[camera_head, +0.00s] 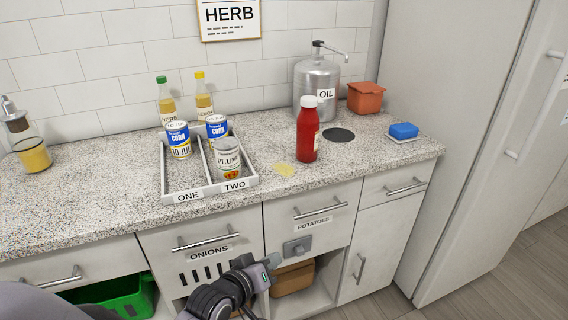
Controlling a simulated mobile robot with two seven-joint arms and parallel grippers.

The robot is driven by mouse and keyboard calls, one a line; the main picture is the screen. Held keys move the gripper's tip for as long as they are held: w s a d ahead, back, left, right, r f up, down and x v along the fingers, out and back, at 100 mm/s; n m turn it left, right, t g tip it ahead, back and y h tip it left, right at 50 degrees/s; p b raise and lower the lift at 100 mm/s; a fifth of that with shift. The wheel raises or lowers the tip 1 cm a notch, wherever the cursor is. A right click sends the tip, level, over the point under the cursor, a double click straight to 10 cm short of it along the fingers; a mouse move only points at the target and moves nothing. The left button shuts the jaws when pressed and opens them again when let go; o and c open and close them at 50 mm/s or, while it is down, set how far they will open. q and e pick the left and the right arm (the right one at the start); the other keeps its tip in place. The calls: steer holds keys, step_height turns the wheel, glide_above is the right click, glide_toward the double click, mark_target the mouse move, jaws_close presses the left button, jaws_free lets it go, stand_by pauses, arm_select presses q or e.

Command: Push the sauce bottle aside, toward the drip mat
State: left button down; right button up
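The sauce bottle (307,134) is red with a white cap and stands upright on the speckled counter. My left gripper (264,272) is low in front of the cabinet, below the counter edge and well away from the bottle. Its fingers are small and seen at an angle, so their opening does not show. I see nothing held in it. My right gripper is not in view.
A metal OIL dispenser (316,88) stands behind the bottle. Right are an orange tub (366,97) and blue sponge (404,130). The counter's front right is clear.

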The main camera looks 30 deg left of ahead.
arm_select(q)
steer(key=s+d+f+m+g, duration=0.1)
steer(key=s+f+m, duration=0.3)
steer(key=s, duration=0.4)
steer(key=s+d+f+m+g+h, duration=0.1)
steer(key=s+d+f+m, duration=0.3)
steer(key=s, duration=0.4)
step_height(320, 180, down, 2)
steer(key=shift+s+f+m+g, duration=0.1)
steer(key=shift+s+m+g, duration=0.25)
steer(key=shift+m+g, duration=0.2)
